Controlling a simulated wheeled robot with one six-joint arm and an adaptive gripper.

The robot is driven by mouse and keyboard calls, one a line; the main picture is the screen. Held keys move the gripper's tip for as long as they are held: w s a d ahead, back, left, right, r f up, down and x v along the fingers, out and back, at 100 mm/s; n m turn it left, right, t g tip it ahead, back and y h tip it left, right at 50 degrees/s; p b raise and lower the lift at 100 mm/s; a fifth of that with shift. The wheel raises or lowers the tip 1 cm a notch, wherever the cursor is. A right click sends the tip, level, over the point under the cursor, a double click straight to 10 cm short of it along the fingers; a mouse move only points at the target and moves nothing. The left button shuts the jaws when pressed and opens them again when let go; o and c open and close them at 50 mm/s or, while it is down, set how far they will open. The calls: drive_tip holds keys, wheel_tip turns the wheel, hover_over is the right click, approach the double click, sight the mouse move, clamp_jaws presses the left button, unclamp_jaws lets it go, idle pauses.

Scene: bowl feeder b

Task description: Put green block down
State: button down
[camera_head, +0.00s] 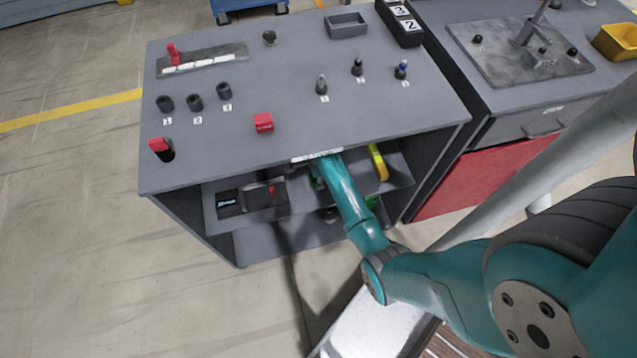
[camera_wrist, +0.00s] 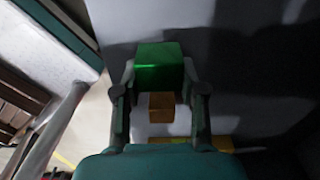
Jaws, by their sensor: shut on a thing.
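The green block (camera_wrist: 158,66) shows in the wrist view between the fingertips of my gripper (camera_wrist: 159,78), which is shut on it. An orange-brown square piece (camera_wrist: 161,107) shows between the fingers, nearer the palm; I cannot tell whether it touches the green block. A grey surface lies behind the block, and I cannot tell whether the block rests on it. In the head view my arm reaches under the tabletop to the open shelf (camera_head: 300,208), and my gripper is hidden there.
The grey tabletop (camera_head: 215,125) overhangs the shelf. A yellow curved thing (camera_head: 378,162) is right of my arm, and a dark box with a red part (camera_head: 262,197) is left of it. A red block (camera_head: 264,122) and several pegs stand on top. A second cabinet (camera_head: 520,125) adjoins at right.

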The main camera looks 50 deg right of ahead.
drive_tip(key=shift+f, duration=1.65)
drive_tip(key=shift+f, duration=0.15)
drive_tip(key=c, duration=0.7)
unclamp_jaws()
drive_tip(key=shift+o, duration=0.2)
wheel_tip(320, 180, up, 8)
drive_tip(key=shift+f, duration=0.1)
drive_tip(key=s+a+f+n+t+h, duration=0.1)
drive_tip(key=s+a+f+n+t, duration=0.2)
drive_tip(key=s+a+f+n, duration=0.35)
drive_tip(key=s+a+r+n+t, duration=0.4)
drive_tip(key=s+a+r+n, duration=0.15)
drive_tip(key=s+a, duration=0.4)
drive_tip(key=s+a+r+n+t, duration=0.2)
drive_tip(key=s+r+n, duration=0.2)
drive_tip(key=r, duration=0.5)
drive_tip(key=s+a+r+n+t, duration=0.2)
drive_tip(key=s+r, duration=0.4)
drive_tip(key=r, duration=0.4)
drive_tip(key=s+a+r+n+t+y, duration=0.1)
drive_tip(key=s+r+n+t, duration=0.3)
drive_tip(key=r, duration=0.6)
drive_tip(key=s+a+n, duration=0.1)
drive_tip(key=n, duration=0.1)
drive_tip(key=shift+s+a+n, duration=0.25)
drive_tip(key=shift+s+n, duration=0.1)
drive_tip(key=shift+n, duration=0.05)
